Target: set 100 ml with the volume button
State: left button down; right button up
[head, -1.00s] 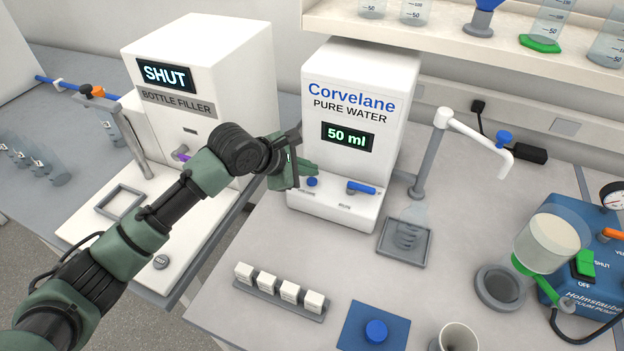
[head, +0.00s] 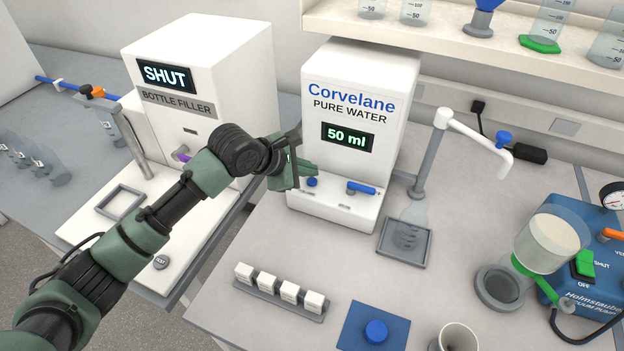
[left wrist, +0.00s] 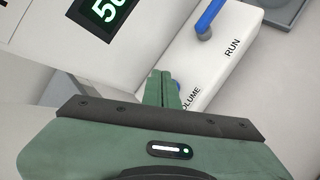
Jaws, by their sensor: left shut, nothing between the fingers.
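The white Corvelane pure water dispenser (head: 348,150) stands at the middle back of the bench. Its display (head: 347,137) reads 50 ml. The round blue volume button (head: 312,182) is on the lower left of its base ledge, with the blue run lever (head: 361,187) to its right. My left gripper (head: 312,170) is shut and empty, its tips just above the volume button. In the left wrist view the closed fingers (left wrist: 163,85) cover most of the button and part of the VOLUME label; I cannot tell whether they touch. My right gripper is out of view.
The bottle filler (head: 200,60) stands left, close to my left arm. A row of white boxes (head: 290,292) and a blue pad (head: 352,325) lie in front.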

aim_at(309, 183)
pick_arm(q)
jog(key=shift+f+p, duration=0.2)
jog(key=shift+p, duration=0.1)
jog(key=shift+f, duration=0.2)
jog(key=shift+f, duration=0.4)
dwell(0.7)
jog(key=shift+r+p, duration=0.85)
jog(key=shift+p, duration=0.7)
notch_tip(309, 183, up, 5)
jog(key=p, duration=0.6)
